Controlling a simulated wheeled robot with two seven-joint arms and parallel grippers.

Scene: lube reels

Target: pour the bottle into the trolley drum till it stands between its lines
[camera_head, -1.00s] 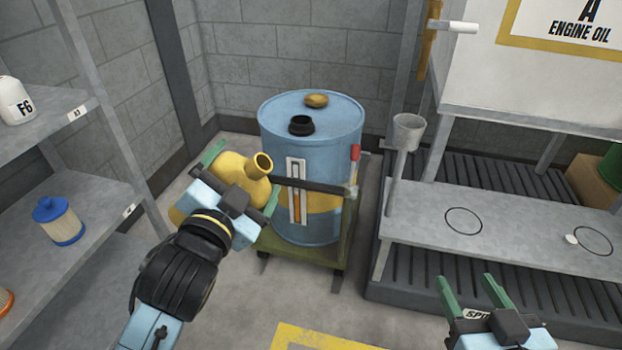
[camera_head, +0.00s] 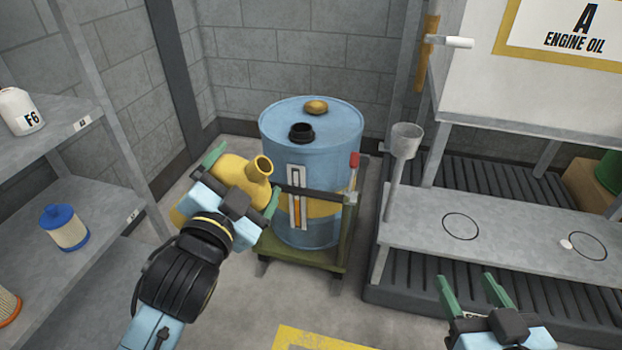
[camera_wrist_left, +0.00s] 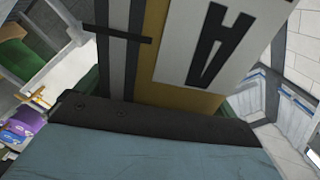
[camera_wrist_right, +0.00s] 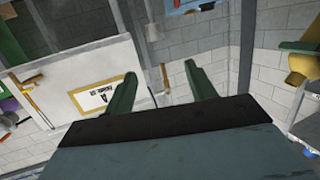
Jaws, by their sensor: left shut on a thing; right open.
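The blue drum (camera_head: 328,150) with a yellow band stands on a green trolley (camera_head: 300,255). Its black filler neck (camera_head: 302,132) is open on top and a brass cap (camera_head: 316,107) lies beside it. The gauge (camera_head: 297,198) on its front shows orange in the lower part. My left gripper (camera_head: 240,182) is shut on the yellow bottle (camera_head: 238,172), in front of and left of the drum, with the open spout tilted up. The bottle's label (camera_wrist_left: 215,45) fills much of the left wrist view. My right gripper (camera_head: 475,292) is open and empty at the lower right.
Left shelves hold a white jug (camera_head: 20,112) and a blue-capped filter (camera_head: 64,228). A grey bench (camera_head: 500,230) with marked circles and a grey funnel cup (camera_head: 406,140) stands right of the drum. The floor in front of the trolley is clear.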

